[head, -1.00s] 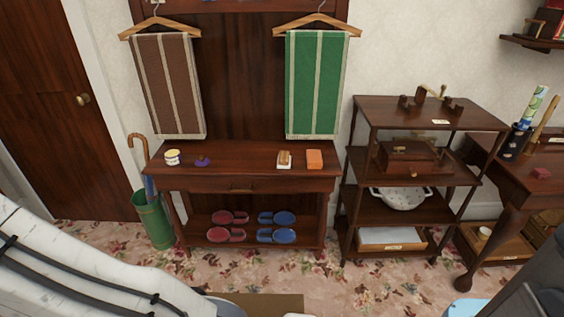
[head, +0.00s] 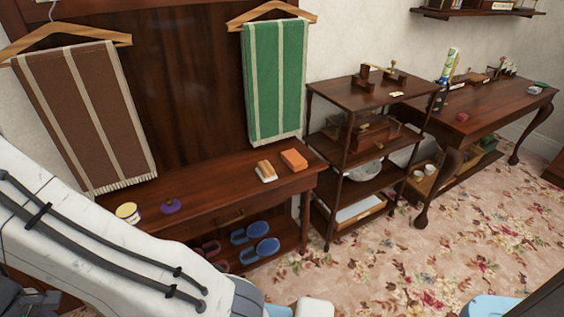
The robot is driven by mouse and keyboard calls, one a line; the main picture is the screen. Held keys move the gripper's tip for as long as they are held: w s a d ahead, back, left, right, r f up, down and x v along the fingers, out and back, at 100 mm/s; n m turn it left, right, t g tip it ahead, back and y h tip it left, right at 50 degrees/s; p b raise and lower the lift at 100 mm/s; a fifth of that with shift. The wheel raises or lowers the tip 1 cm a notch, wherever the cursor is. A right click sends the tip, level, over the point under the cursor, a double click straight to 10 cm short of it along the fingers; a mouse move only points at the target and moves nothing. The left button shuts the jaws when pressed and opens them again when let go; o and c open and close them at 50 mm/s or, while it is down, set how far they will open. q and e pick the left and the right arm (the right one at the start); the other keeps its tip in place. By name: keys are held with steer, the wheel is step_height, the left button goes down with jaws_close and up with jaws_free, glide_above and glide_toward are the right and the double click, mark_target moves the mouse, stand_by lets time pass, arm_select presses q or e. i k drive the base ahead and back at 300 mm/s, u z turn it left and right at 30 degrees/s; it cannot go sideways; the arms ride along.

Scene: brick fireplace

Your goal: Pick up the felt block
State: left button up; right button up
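An orange block (head: 294,160) lies on the top of the wooden side table (head: 215,190), beside a brush with a tan back and pale bristles (head: 265,171). A small dark red block (head: 463,117) lies on the desk (head: 490,103) at the right. I cannot tell from their surfaces which block is felt. My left arm crosses the lower left of the head view in front of the side table; its fingertips are not in view. My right gripper is not in view either.
A yellow-and-white tin (head: 127,212) and a purple object (head: 171,206) stand on the side table's left part. Blue slippers (head: 255,240) sit on its lower shelf. A tiered shelf stand (head: 330,125) stands between side table and desk. The floral carpet (head: 440,245) is open at right.

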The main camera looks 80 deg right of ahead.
mark_target(267, 174)
steer(key=z, duration=0.8)
steer(key=i, duration=1.05)
steer(key=z, duration=1.25)
steer(key=i, duration=0.3)
steer(key=z, duration=0.35)
